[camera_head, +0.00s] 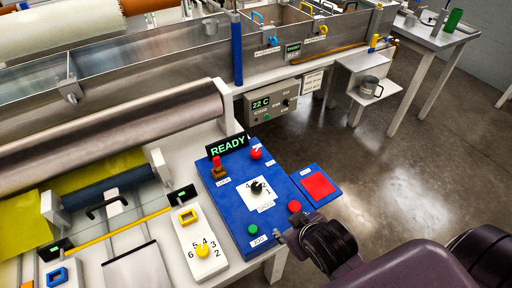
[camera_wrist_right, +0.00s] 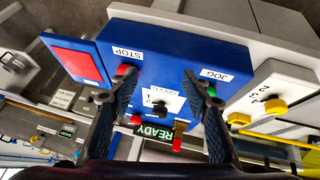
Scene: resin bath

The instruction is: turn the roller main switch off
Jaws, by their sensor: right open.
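The blue roller control panel (camera_head: 235,205) lies on the white bench, with a lit READY display (camera_head: 228,146) at its far edge. A red-topped lever switch on a brown base (camera_head: 217,168) stands at its far left; the lever also shows in the wrist view (camera_wrist_right: 178,143). A red knob (camera_head: 256,153) sits at the far right. The small labels are too blurred to tell which is the main switch. My right gripper (camera_head: 287,233) is above the panel's near right edge. In the wrist view its fingers (camera_wrist_right: 162,82) are apart, with nothing between them. My left gripper is out of view.
The panel also bears a black speed dial (camera_head: 257,187), a red stop button (camera_head: 294,206) and a green jog button (camera_head: 252,229). A red pad on a blue plate (camera_head: 318,185) is at right. A white box with a yellow dial (camera_head: 203,250) is at left. Metal rollers (camera_head: 110,125) lie behind.

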